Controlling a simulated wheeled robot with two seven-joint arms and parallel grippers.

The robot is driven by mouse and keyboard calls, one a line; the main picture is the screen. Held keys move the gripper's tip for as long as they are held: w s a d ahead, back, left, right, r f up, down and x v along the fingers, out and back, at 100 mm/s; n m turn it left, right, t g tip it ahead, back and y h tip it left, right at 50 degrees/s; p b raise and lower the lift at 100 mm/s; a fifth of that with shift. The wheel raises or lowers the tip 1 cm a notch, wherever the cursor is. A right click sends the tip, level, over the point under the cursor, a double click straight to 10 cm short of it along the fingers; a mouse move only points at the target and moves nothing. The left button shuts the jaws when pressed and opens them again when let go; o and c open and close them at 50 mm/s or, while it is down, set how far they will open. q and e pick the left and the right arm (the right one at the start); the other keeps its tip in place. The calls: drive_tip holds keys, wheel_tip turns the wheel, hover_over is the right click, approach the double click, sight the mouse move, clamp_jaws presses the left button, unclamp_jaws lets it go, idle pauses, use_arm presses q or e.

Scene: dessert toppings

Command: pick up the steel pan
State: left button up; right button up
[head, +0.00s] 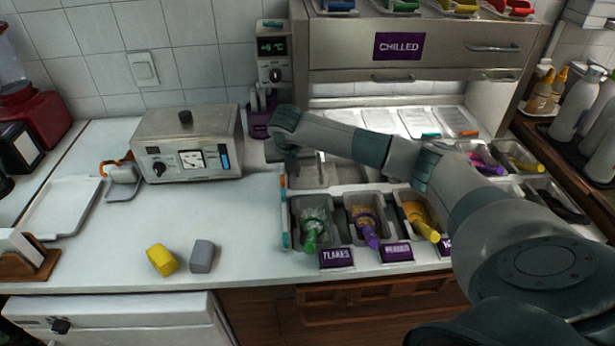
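My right arm reaches across from the lower right, and its gripper (291,168) points down at the back left corner of the topping station. Its fingers are small and dark, so I cannot tell whether they are open or shut. A bare steel pan or well (325,171) lies just right of the gripper, partly hidden by my forearm. I cannot tell if the gripper touches it. In the front row, steel pans hold a green-handled scoop (312,230), a purple-handled scoop (367,225) and a yellow-handled scoop (422,222). My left gripper is not in view.
A steel warmer box (187,143) stands left of the station. A yellow block (162,260) and a grey block (202,256) lie on the front counter. A chilled cabinet (420,48) rises behind the station. The white counter between the blocks and station is clear.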

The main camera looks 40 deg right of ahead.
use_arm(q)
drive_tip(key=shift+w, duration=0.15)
use_arm(e)
clamp_jaws()
drive_tip(key=shift+r, duration=0.15)
idle(1.4)
drive_tip(key=shift+w+r, duration=0.1)
drive_tip(key=shift+r, duration=0.4)
wheel_tip(320, 180, up, 6)
drive_tip(key=shift+f+b, duration=0.25)
drive_tip(key=shift+b, duration=0.85)
wheel_tip(320, 180, up, 5)
drive_tip(key=b, duration=0.1)
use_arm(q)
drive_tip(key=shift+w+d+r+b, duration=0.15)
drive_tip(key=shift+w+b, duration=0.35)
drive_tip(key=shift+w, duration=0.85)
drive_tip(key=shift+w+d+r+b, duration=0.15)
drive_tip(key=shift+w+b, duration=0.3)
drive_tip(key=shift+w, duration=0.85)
use_arm(e)
drive_tip(key=s+a, duration=1.1)
drive_tip(key=s, duration=0.2)
drive_tip(key=shift+s+a+r, duration=0.15)
drive_tip(key=shift+s+a, duration=0.2)
drive_tip(key=shift+s, duration=0.05)
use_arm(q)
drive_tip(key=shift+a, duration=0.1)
